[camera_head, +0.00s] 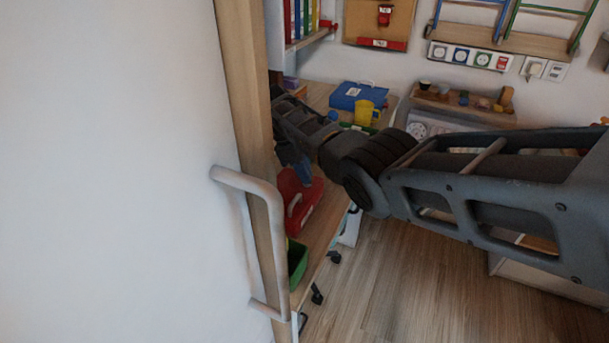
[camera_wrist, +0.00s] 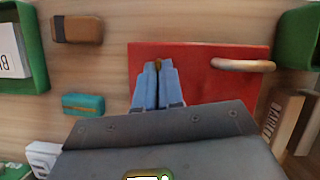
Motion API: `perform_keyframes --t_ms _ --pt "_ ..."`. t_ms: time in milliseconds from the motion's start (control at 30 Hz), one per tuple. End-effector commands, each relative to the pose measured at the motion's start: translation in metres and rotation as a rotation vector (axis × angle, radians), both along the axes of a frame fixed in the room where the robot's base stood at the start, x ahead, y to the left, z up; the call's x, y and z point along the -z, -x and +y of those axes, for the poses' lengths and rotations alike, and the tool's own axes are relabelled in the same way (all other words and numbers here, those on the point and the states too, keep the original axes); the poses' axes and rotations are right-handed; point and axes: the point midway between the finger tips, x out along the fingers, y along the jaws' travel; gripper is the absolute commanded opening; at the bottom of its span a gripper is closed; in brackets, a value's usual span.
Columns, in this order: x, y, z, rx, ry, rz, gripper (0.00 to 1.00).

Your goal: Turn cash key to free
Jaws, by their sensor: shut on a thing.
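A red box (camera_wrist: 200,65) with a pale handle (camera_wrist: 243,64) lies below my gripper in the wrist view. The red box (camera_head: 297,200) also shows on the desk in the head view. My gripper (camera_wrist: 158,72) has its blue fingers close together over the left part of the box. It is shut on a small brownish-gold piece, apparently the cash key (camera_wrist: 158,63), at the fingertips. My fingers hide most of the key, so I cannot tell how it is turned. In the head view my gripper (camera_head: 303,172) is just above the red box, partly hidden by my arm.
A green bin (camera_head: 296,262) stands at the desk's near end. A blue case (camera_head: 358,96) and a yellow mug (camera_head: 364,111) are farther back. A brown block (camera_wrist: 78,29) and a teal block (camera_wrist: 88,104) lie left of the box. A white-handled panel (camera_head: 250,230) stands left.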

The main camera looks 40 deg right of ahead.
Motion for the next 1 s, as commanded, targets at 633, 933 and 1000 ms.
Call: perform_keyframes --t_ms 633,933,1000 --pt "0.0004 0.0004 -0.0015 0.204 -0.001 0.003 0.00" --pt "0.0003 0.0005 -0.0016 0.204 -0.001 0.003 0.00" --pt "0.0003 0.0004 -0.0016 0.204 0.000 0.002 0.12"
